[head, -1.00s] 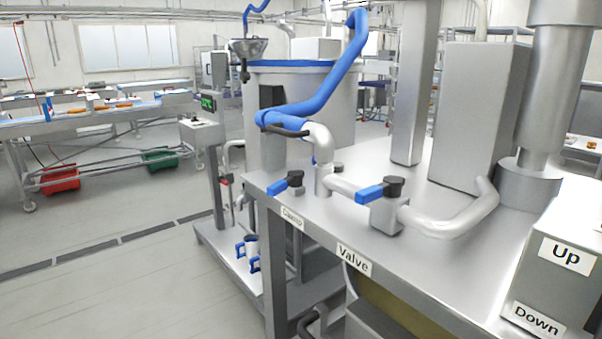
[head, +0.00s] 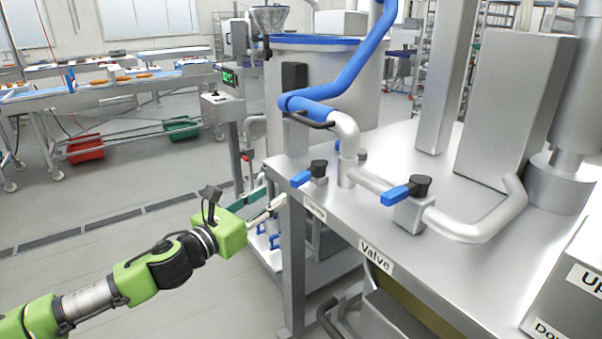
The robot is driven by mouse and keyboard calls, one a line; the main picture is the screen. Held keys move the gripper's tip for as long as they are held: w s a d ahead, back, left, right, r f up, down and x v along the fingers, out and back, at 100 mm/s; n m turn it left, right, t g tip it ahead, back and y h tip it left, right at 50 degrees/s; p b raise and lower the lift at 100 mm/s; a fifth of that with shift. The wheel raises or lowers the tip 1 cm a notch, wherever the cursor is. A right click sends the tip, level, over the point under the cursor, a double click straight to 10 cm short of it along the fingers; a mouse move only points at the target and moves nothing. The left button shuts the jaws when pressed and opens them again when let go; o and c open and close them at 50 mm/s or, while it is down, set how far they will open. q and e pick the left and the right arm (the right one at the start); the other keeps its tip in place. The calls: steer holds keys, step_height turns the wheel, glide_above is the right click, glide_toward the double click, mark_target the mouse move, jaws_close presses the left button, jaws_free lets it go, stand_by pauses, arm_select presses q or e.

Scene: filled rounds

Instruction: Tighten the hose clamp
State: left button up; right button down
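The blue hose (head: 352,75) runs down to a grey pipe (head: 346,130) on the metal table. At the hose's end a dark curved bar (head: 318,124), which looks like the clamp's handle, sticks out at the joint. My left gripper (head: 275,196) reaches in from the left, in front of the table's left corner, lower than the joint and apart from it. Its two fingers look spread, with nothing between them. My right gripper is out of view.
Two blue levers with black knobs stand on the table (head: 440,165): one (head: 301,179) near the left corner above a small blurred label, one (head: 396,194) above the "Valve" label. A large steel tank (head: 350,70) stands behind. Open floor lies left.

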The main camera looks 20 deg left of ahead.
mark_target(308, 171)
arm_select(q)
steer(key=p+x, duration=0.4)
steer(key=x, duration=0.9)
steer(key=shift+w+d+f, duration=0.1)
steer(key=shift+w+f, duration=0.05)
steer(key=shift+w, duration=0.1)
jaws_close()
